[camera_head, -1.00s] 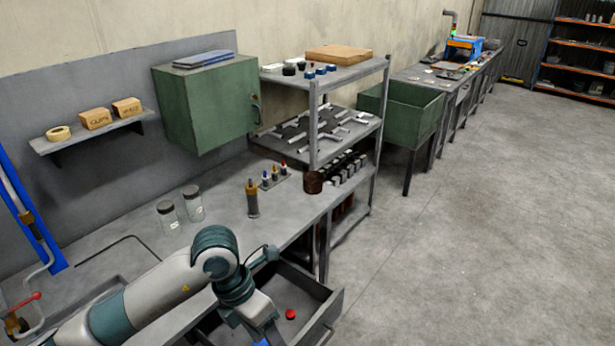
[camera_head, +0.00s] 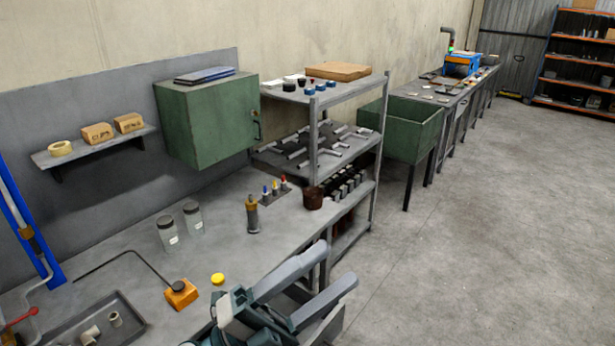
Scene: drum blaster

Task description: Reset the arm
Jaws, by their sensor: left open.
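My left gripper (camera_head: 336,266) is at the bottom centre of the head view. Its two long grey fingers are spread apart and point up and to the right, with nothing between them. It shows in front of the right end of the workbench (camera_head: 120,245) and hides most of the open drawer (camera_head: 325,328) below the bench top. Only the wrist end of my left arm shows, at the bottom edge. My right gripper is out of the picture.
An orange block (camera_head: 181,295) with a dark knob and a yellow cap (camera_head: 217,279) lie left of the gripper. A dark tray (camera_head: 62,328) holds small cups. Two jars (camera_head: 167,233) and a brass-coloured bottle (camera_head: 252,214) stand farther back. A shelf rack (camera_head: 314,140) rises behind. Floor is clear at right.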

